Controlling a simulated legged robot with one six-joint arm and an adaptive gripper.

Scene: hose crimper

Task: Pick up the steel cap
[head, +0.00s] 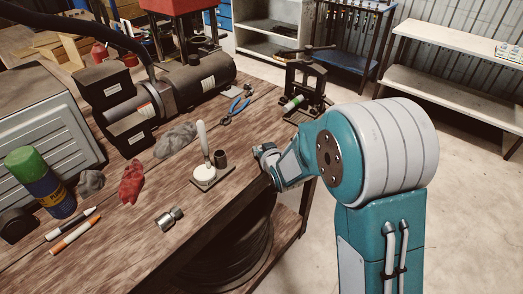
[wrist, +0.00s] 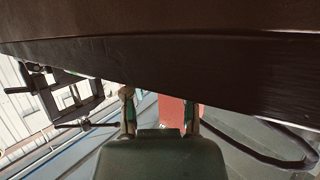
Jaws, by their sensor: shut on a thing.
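A small shiny steel piece (head: 169,217) lies on its side on the wooden table near the front edge. A dark grey metal cylinder (head: 220,158) stands on a pale square base beside a white upright rod. I cannot tell which is the steel cap. My gripper (head: 262,153) is at the table's right front edge, to the right of the base and apart from both pieces. In the wrist view, my gripper's two fingers (wrist: 160,105) stand apart, and a dark edge hides their tips. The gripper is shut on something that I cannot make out.
The wooden table (head: 120,250) also holds markers (head: 75,235), a green-capped can (head: 40,180), a red cloth (head: 131,183), grey cloths, blue-handled pliers (head: 233,106) and a black machine (head: 180,90). A black press (head: 305,85) stands at the far right corner. Open floor lies right.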

